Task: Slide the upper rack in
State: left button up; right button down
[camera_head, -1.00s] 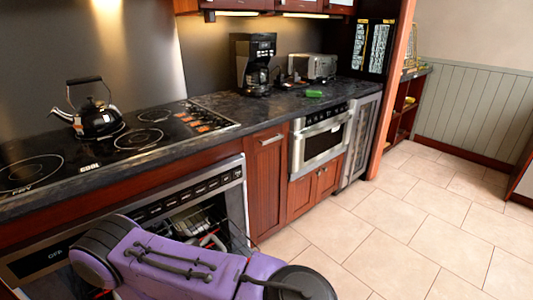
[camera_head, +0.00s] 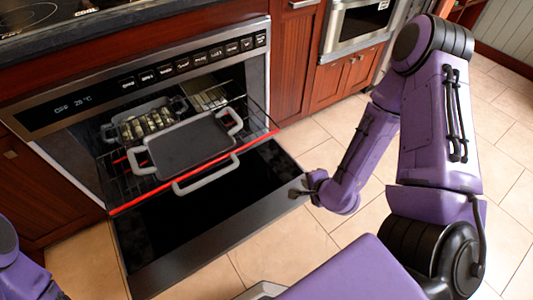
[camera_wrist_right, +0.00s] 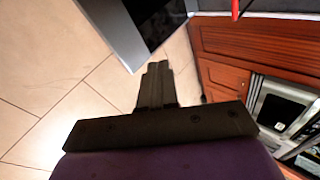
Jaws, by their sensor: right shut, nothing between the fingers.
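The upper rack (camera_head: 118,181) is a dark wire rack with a glowing red front edge, sticking out of the open oven in the head view. On it sit a dark flat tray with grey handles (camera_head: 188,146) and, behind it, a grey pan with food pieces (camera_head: 148,122). My right gripper (camera_head: 294,192) is shut and empty, just off the right edge of the lowered oven door. In the right wrist view its closed fingers (camera_wrist_right: 157,72) point towards the door's corner (camera_wrist_right: 125,50). My left arm shows at the lower left, its gripper hidden.
The oven door (camera_head: 215,225) lies folded down below the rack. The control panel (camera_head: 150,80) spans above the opening. A wooden cabinet (camera_head: 293,70) and a microwave (camera_head: 358,25) stand to the right. Tiled floor (camera_head: 320,165) is open right of the door.

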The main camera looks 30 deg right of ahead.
pick_arm(q)
notch_tip(320, 180, down, 26)
jog(key=s+d+m+g+h+b, duration=0.1)
jog(key=s+m+g+b, duration=0.1)
jog(key=b, duration=1.9)
jog(key=shift+s, duration=0.45)
pick_arm(e)
jog(key=w+a+f+m+t, duration=0.1)
jog(key=w+m+t, duration=0.1)
jog(key=w+m, duration=0.3)
jog(key=w+a+f+m+t+y, duration=0.1)
jog(key=w+m, duration=0.4)
jog(key=w, duration=0.5)
jog(key=w+a+f+m+t+y, duration=0.1)
jog(key=w+a+m+t, duration=0.1)
jog(key=w+m+t, duration=0.2)
jog(key=w+m, duration=0.1)
jog(key=w, duration=0.2)
jog(key=shift+w+a+f, duration=0.15)
jog(key=shift+f, duration=0.15)
jog(key=shift+w, duration=0.15)
